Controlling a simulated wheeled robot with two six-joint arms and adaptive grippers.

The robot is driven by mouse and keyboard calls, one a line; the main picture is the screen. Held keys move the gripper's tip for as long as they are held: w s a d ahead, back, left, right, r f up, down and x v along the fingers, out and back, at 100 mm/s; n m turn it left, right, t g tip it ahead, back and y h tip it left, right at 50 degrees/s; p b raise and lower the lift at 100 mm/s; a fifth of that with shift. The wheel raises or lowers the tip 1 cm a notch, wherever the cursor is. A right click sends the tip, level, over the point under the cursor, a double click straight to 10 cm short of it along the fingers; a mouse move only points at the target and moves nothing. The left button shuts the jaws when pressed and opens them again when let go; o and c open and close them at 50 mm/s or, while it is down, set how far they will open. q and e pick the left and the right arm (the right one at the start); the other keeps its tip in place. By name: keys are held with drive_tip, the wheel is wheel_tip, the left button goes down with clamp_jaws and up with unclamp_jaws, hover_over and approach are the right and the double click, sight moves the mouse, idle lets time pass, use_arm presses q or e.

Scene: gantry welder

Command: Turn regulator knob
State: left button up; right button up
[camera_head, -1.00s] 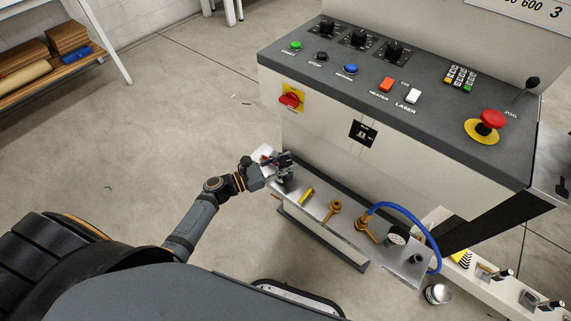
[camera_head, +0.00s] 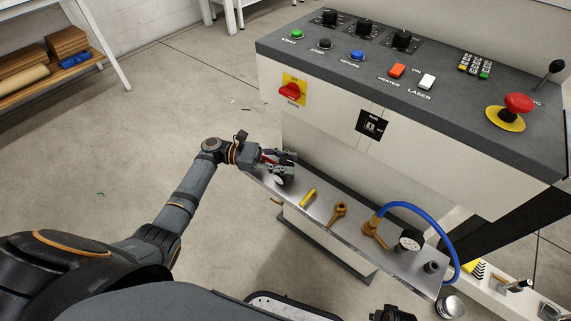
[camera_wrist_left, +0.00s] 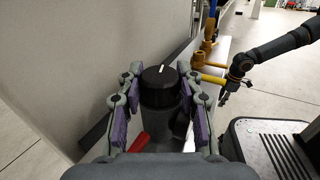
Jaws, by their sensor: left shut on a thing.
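The regulator knob (camera_wrist_left: 160,82) is black and round with a white pointer line on top. It stands between the fingers of my left gripper (camera_wrist_left: 160,102) in the left wrist view, with a purple pad on each side. In the head view my left gripper (camera_head: 287,163) is at the left end of the metal shelf and mostly hides the knob. It is shut on the knob. My right gripper (camera_head: 392,314) shows only in part at the bottom edge of the head view. My right arm also shows in the left wrist view, too small to tell its fingers.
The metal shelf (camera_head: 323,222) carries a yellow-handled valve (camera_head: 308,196), brass fittings (camera_head: 338,213), a gauge (camera_head: 410,240) and a blue hose (camera_head: 428,214). The control panel (camera_head: 450,110) overhangs behind it.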

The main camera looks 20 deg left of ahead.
idle(0.3)
use_arm(q)
drive_tip(key=o, duration=1.2)
drive_tip(key=a, duration=0.4)
drive_tip(key=s+a, duration=0.1)
drive_tip(key=a, duration=0.7)
drive_tip(key=shift+s, duration=0.15)
